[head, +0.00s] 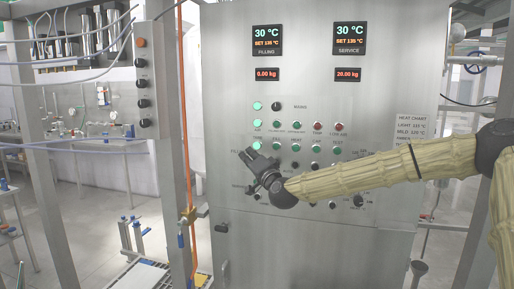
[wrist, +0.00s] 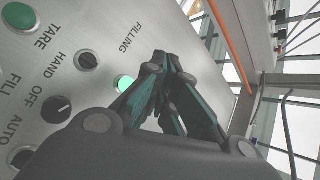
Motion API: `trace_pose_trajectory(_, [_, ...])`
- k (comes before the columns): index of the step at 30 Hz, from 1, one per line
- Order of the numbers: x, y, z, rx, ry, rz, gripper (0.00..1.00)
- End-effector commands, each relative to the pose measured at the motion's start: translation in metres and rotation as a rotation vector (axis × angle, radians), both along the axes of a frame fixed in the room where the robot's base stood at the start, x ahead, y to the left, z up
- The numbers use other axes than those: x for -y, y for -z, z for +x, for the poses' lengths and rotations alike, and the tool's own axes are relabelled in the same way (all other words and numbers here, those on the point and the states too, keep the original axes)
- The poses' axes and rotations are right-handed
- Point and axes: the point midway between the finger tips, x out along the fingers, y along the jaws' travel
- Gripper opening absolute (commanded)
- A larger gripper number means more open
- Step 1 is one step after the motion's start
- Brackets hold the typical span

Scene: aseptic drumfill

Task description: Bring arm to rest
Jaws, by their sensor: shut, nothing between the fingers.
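My arm, in a tan ribbed sleeve, reaches in from the right in the head view. My gripper (head: 252,156) is in front of the left part of a grey control panel (head: 225,85), among its lower rows of buttons. The wrist view shows my gripper (wrist: 172,65) shut with nothing between its fingers, close to the panel face. I cannot tell whether the fingertips touch the panel.
Displays (head: 267,40) at the panel's top read 30 °C, 0.00 kg and 20.00 kg. An orange pipe (head: 182,110) runs vertically left of the panel. A steel post (head: 161,150) with a switch box (head: 143,80) stands further left. A selector knob (wrist: 57,107) is near my gripper.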

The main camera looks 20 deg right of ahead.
Motion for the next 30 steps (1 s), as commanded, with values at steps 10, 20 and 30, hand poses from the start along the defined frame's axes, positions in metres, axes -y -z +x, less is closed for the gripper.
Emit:
trace_pose_trajectory(10, [-0.001, 0.002, 0.0, -0.003, -0.001, -0.002, 0.0])
trace_pose_trajectory(20, [-0.051, 0.119, -0.015, -0.176, -0.063, -0.101, 0.0])
trace_pose_trajectory(30, [-0.105, 0.298, -0.079, -0.452, -0.159, -0.263, 0.0])
